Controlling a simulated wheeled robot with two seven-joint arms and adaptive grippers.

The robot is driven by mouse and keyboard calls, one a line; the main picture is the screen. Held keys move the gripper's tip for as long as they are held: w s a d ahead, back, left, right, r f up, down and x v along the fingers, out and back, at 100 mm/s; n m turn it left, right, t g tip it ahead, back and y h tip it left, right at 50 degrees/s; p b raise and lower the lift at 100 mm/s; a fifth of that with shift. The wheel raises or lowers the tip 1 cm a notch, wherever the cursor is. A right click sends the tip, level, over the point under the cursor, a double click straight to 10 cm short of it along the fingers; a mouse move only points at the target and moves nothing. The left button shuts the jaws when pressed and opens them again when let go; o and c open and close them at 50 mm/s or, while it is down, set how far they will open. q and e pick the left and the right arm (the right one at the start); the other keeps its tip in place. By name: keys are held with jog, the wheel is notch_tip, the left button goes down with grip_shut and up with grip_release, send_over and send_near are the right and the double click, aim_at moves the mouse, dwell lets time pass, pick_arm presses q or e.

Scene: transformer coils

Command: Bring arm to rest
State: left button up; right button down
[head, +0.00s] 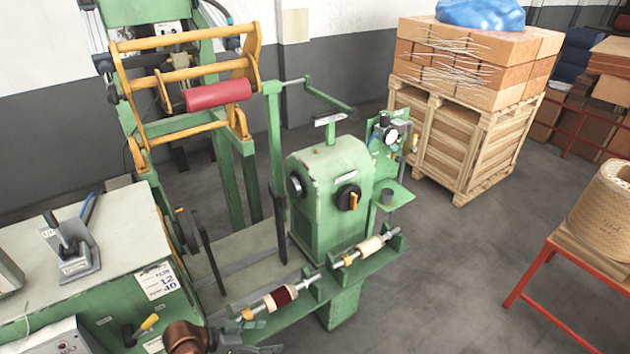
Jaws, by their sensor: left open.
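My left arm (184,337) enters at the bottom edge, left of centre, with only its copper-brown end part in view. My left gripper (256,347) is just right of it, open and partly cut off by the bottom edge. It is in front of the green winding machine (330,190), below the dark red spool (281,297) on the machine's front rail. I see nothing between its fingers. My right arm and right gripper are not in view.
A green-sided workbench (60,240) with a metal lever device (70,247) stands at left. A yellow rack (180,74) holds a red roll (218,95). A wooden crate (458,130) stands at the back. A red-legged table (545,262) is at right. Grey floor (450,270) lies open between.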

pick_arm(q)
jog(key=s+a+f+n+g+y, duration=0.1)
jog(key=s+a+f+n+y, duration=0.4)
jog(key=s+a, duration=0.6)
jog(key=s+a+f+n+y, duration=0.5)
jog(key=s+a, duration=0.5)
jog(key=s, duration=0.3)
notch_tip(320, 180, down, 30)
jog(key=s+d+m+g, duration=0.1)
jog(key=s+d+g, duration=0.1)
jog(key=s+f, duration=1.7)
jog(key=s, duration=0.2)
jog(key=shift+a+f+m+g+h, duration=0.25)
jog(key=shift+a+m+g+h, duration=0.1)
jog(key=shift+m+g+h, duration=0.05)
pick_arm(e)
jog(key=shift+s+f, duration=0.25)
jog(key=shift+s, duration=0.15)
